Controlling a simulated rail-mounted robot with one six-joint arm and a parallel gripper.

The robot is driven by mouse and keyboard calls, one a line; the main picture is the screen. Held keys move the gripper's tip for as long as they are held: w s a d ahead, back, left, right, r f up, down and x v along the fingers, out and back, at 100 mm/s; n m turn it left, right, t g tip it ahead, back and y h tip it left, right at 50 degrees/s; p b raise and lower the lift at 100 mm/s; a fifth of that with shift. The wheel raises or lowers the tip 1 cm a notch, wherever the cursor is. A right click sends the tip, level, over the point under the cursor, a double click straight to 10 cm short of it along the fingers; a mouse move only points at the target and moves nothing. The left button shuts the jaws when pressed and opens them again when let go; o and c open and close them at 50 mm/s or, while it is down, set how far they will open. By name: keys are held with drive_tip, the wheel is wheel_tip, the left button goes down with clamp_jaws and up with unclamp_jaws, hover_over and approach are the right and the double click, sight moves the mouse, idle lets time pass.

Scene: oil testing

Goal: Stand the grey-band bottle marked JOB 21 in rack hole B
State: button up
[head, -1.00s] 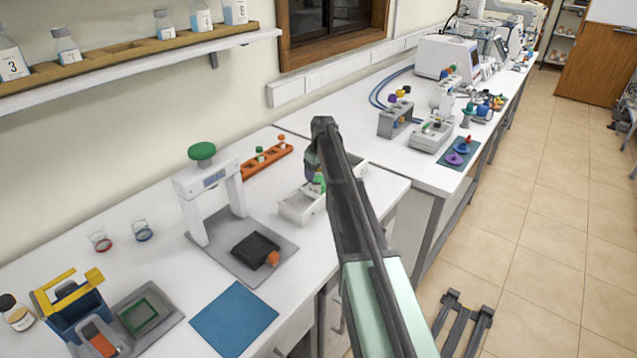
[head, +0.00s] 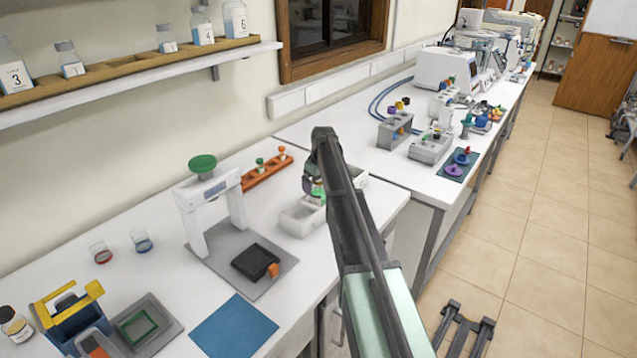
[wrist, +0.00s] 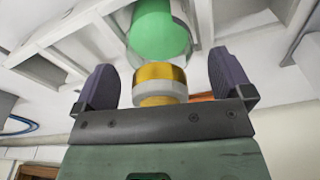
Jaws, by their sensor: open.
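My gripper (wrist: 162,85) is open, with its dark fingers on either side of a bottle (wrist: 160,74). That bottle has a green part, a gold-yellow band and a pale grey-white ring; contact with the fingers cannot be told. No JOB 21 marking is readable. In the head view, my gripper (head: 314,186) is low over a white divided bin (head: 297,221), partly hidden by my arm, and a green patch shows below it. An orange rack (head: 262,177) stands behind to the left, holding small green-topped and orange-topped items. No hole letters are readable.
A white frame stand (head: 209,190) with a green knob is left of the bin. A blue mat (head: 234,327) lies at the front. A grey rack (head: 395,131) and instruments stand on the far bench. Bare white table lies around the orange rack.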

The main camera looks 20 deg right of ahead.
drive_tip(key=r+p, duration=0.3)
drive_tip(key=s+r+p, duration=0.1)
drive_tip(key=r+p, duration=0.2)
drive_tip(key=r, duration=0.1)
drive_tip(key=r+p, duration=0.4)
drive_tip(key=shift+s+d+r, duration=0.2)
drive_tip(key=s+a+m, duration=0.1)
drive_tip(key=s+a, duration=0.7)
drive_tip(key=s, duration=0.3)
drive_tip(key=s+a+m+g, duration=0.1)
drive_tip(key=s+a, duration=0.6)
drive_tip(key=s, duration=0.5)
drive_tip(key=s+a+m, duration=0.1)
drive_tip(key=s+a, duration=0.7)
drive_tip(key=s, duration=0.3)
drive_tip(key=shift+s+a+f, duration=0.25)
drive_tip(key=shift+s+a, duration=0.1)
drive_tip(key=shift+s, duration=0.05)
